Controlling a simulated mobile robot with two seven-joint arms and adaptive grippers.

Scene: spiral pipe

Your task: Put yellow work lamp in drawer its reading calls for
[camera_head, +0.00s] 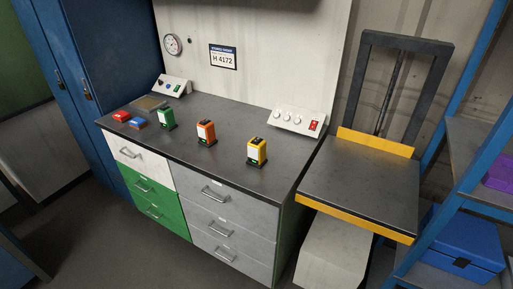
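The yellow work lamp (257,152) stands upright on the grey workbench top (225,172), near its front right. Its pale front panel is too small to read. Under the bench, the left column has a white drawer (129,153) on top and two green drawers (142,186) (158,212) below. The right column has three grey drawers (213,194) (219,228) (228,253). All the drawers look shut, and their small labels are unreadable. Neither of my grippers is in view.
An orange lamp (206,133) and a green lamp (167,118) stand left of the yellow one. Red (121,116) and blue (137,123) items lie at the left end. A white control box (297,121) sits behind. A yellow-edged platform (360,184) stands right.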

